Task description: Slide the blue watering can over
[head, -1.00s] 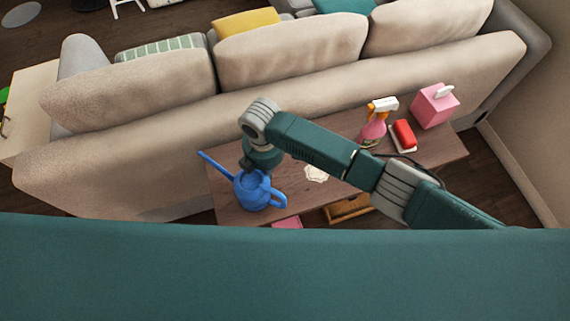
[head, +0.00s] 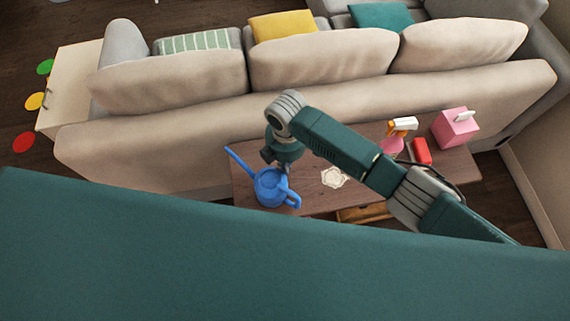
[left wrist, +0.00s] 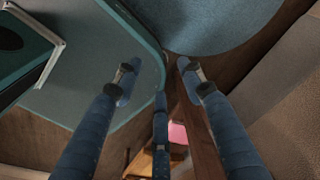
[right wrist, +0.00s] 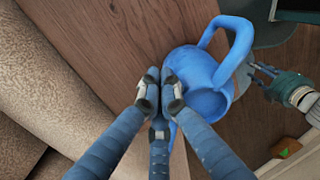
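The blue watering can (head: 270,188) stands upright on the left end of a brown wooden table, its spout towards the sofa and its handle towards me. My right gripper (head: 272,162) is low beside the can, at its spout side. In the right wrist view, the fingers of my right gripper (right wrist: 160,90) are drawn together against or very near the can's body (right wrist: 195,75); the spout is mostly hidden by them, and I see nothing clearly gripped. My left gripper (left wrist: 157,80) is open and empty, and is out of the head view.
On the wooden table (head: 310,200) lie a white doily (head: 333,177), a spray bottle (head: 402,126), a red item (head: 422,151) and a pink tissue box (head: 455,128). The sofa (head: 200,150) stands behind. Bare tabletop lies between the can and the doily.

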